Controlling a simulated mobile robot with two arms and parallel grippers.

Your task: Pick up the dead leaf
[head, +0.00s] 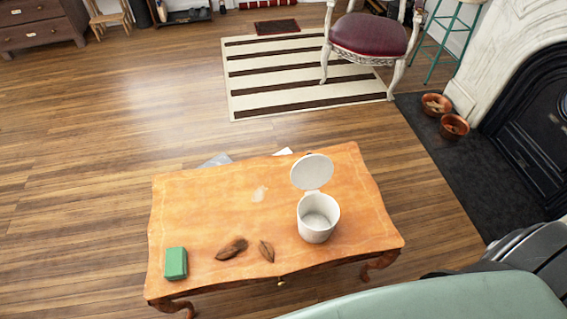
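Two brown, curled, leaf-like things lie on the wooden table near its front edge. The larger dead leaf (232,248) is left of the smaller dead leaf (266,251), with a small gap between them. The orange-brown table (215,205) has a wavy edge and curved legs. Neither of my grippers shows in the head view, so their state and distance from the leaves cannot be seen.
A green block (176,263) sits at the table's front left corner. A white canister (317,222) with its lid raised stands right of the leaves. A pale green curved surface (440,300) fills the bottom right. Wood floor (80,190) is clear left of the table.

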